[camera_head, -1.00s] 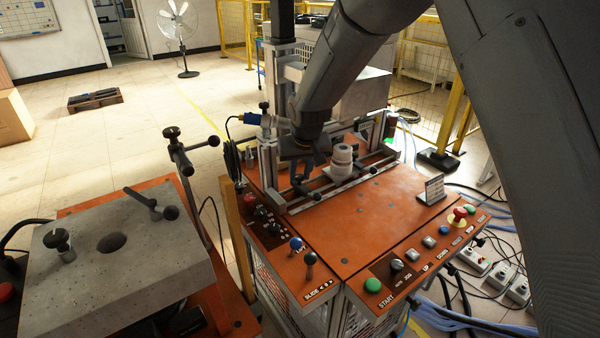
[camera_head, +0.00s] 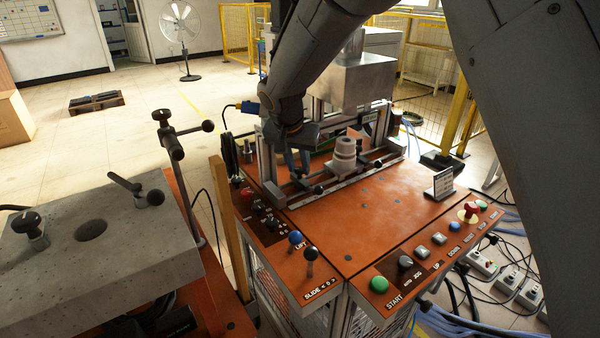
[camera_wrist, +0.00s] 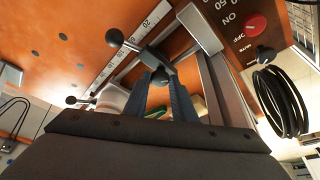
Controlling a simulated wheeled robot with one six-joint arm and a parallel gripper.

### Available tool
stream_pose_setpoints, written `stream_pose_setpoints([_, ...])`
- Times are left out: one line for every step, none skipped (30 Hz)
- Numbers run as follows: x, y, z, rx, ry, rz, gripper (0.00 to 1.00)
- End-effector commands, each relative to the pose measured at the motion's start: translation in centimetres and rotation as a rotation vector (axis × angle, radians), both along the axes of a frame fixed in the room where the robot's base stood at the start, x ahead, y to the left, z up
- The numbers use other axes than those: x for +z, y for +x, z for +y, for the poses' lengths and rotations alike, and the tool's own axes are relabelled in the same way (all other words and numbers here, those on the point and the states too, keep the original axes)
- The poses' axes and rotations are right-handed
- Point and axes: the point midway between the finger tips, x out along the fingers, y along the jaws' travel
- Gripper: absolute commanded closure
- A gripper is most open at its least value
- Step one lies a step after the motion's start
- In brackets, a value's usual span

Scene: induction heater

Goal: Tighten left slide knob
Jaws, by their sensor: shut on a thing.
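The left slide knob is a metal clamp lever with a black ball end (camera_head: 318,189) at the front left of the slide rail. In the wrist view its ball end (camera_wrist: 114,37) sticks out up and left from a dark hub (camera_wrist: 160,76). My gripper (camera_head: 299,168) is at the left end of the rail, pointing down. In the wrist view my gripper (camera_wrist: 163,88) has its two blue-grey fingers around the hub, shut on the knob. The exact finger contact is partly hidden.
A white stacked cylinder (camera_head: 344,155) stands on the slide close to my gripper's right. A second black ball (camera_head: 377,163) is further right along the rail. A grey block (camera_head: 352,80) hangs above. Blue (camera_head: 295,237) and black (camera_head: 311,254) levers stand in front.

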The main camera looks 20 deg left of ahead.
Motion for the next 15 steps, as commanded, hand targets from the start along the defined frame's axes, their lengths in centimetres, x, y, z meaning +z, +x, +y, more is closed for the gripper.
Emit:
stream_pose_setpoints([-0.28,0.11,0.15,-0.032,0.001,-0.001,0.98])
stream_pose_setpoints([-0.27,0.09,0.16,-0.052,0.000,0.000,0.98])
stream_pose_setpoints([-0.26,0.08,0.21,-0.078,0.001,-0.001,0.98])
stream_pose_setpoints([-0.25,0.05,0.20,-0.095,0.000,0.000,0.98])
stream_pose_setpoints([-0.23,0.06,0.23,-0.113,0.000,0.000,0.98])
stream_pose_setpoints([-0.20,0.06,0.25,-0.133,0.000,0.000,0.98])
stream_pose_setpoints([-0.18,0.06,0.26,-0.149,0.000,0.000,0.98])
stream_pose_setpoints([-0.15,0.07,0.28,-0.162,0.001,0.000,0.98])
stream_pose_setpoints([-0.14,0.07,0.28,-0.178,0.000,0.000,0.98])
stream_pose_setpoints([-0.14,0.05,0.26,-0.190,0.000,0.000,0.98])
stream_pose_setpoints([-0.13,0.05,0.27,-0.200,0.000,0.001,0.98])
stream_pose_setpoints([-0.11,0.06,0.28,-0.211,0.001,0.001,0.98])
stream_pose_setpoints([-0.10,0.05,0.28,-0.218,0.001,0.001,0.98])
stream_pose_setpoints([-0.07,0.05,0.28,-0.225,0.000,0.001,0.98])
stream_pose_setpoints([-0.06,0.05,0.28,-0.233,0.000,0.001,0.98])
